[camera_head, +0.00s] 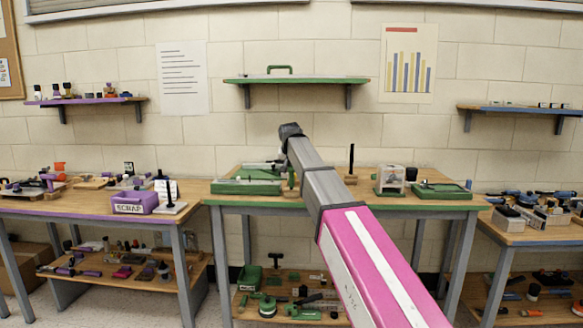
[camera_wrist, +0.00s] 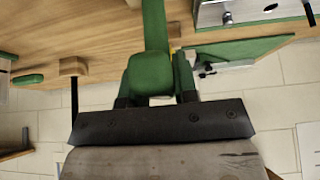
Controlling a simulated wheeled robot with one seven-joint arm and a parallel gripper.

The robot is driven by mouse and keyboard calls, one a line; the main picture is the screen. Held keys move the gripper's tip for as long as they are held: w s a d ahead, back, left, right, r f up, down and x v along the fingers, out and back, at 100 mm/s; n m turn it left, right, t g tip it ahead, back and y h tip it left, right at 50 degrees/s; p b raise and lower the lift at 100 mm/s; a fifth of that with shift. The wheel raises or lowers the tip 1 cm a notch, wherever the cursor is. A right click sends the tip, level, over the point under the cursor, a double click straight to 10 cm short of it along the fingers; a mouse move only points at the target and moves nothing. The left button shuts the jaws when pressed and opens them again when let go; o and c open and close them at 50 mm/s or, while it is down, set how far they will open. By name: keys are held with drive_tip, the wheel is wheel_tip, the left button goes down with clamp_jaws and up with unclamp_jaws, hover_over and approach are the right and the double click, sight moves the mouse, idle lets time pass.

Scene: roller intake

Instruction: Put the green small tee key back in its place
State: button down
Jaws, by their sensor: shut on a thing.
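In the wrist view my gripper (camera_wrist: 155,98) is shut on a green piece (camera_wrist: 152,76), which I take to be the small tee key. A thick green part sits between the dark fingers and a green length runs up the picture from it, over the wooden tabletop. Whether its far end touches anything I cannot tell. In the head view my arm reaches over the green-edged middle table (camera_head: 330,202), and the fingers and key are mostly hidden behind it. The key's place cannot be made out.
A green tray-like fixture (camera_head: 246,187) is left of my arm. A wooden block with an upright dark rod (camera_head: 351,163) is right of it. Further right are a grey-and-green box (camera_head: 390,181) and a green board (camera_head: 441,190). A green shelf (camera_head: 297,81) hangs above.

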drive_tip(key=shift+f, duration=0.2)
drive_tip(key=c, duration=1.2)
unclamp_jaws()
drive_tip(key=shift+r, duration=0.15)
drive_tip(key=shift+r, duration=1.35)
drive_tip(key=o, duration=0.5)
drive_tip(key=shift+o, duration=0.2)
